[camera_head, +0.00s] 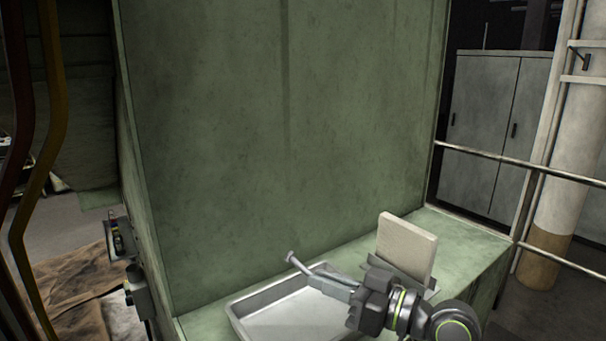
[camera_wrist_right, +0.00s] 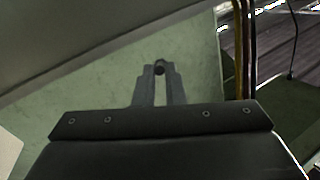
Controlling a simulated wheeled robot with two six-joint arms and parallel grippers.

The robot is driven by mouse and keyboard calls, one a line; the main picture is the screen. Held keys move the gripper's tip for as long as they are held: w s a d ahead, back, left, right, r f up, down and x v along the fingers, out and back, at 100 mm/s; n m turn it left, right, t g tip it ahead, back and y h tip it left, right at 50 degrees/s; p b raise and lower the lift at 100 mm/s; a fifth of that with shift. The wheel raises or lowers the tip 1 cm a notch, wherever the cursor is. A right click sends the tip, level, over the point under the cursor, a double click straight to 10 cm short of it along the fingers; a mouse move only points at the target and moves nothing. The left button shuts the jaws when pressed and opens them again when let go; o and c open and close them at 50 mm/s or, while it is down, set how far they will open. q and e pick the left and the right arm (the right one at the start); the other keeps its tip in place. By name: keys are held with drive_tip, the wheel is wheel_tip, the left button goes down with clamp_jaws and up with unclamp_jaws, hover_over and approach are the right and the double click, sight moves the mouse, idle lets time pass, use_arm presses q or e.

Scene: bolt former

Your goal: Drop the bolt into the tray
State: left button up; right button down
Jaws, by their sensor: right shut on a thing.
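The grey metal tray (camera_head: 238,317) lies on the green ledge at the bottom of the head view. My right gripper (camera_head: 325,277) comes in from the lower right and is shut on the bolt (camera_head: 300,265). The bolt's head points to the upper left, and its shank runs back to the fingertips. In the head view the bolt and fingers overlap the tray's far edge, above it. In the right wrist view the fingers (camera_wrist_right: 157,78) close around the small dark end of the bolt (camera_wrist_right: 159,68). My left gripper is not in view.
A pale upright block (camera_head: 406,246) stands on the ledge right of the tray, close behind my right gripper. A large green machine wall (camera_head: 280,130) rises behind the tray. A railing (camera_head: 480,153) and grey cabinets (camera_head: 483,120) are at the right.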

drive_tip(key=shift+f, duration=0.4)
drive_tip(key=c, duration=1.4)
unclamp_jaws()
drive_tip(key=shift+c, duration=0.2)
drive_tip(key=shift+s+d, duration=0.25)
drive_tip(key=shift+d, duration=0.2)
drive_tip(key=b+v, duration=0.3)
drive_tip(key=v, duration=0.6)
drive_tip(key=shift+s+d+f, duration=0.1)
drive_tip(key=shift+s+d, duration=0.05)
drive_tip(key=shift+d, duration=0.1)
drive_tip(key=b+v, duration=0.2)
drive_tip(key=v, duration=0.5)
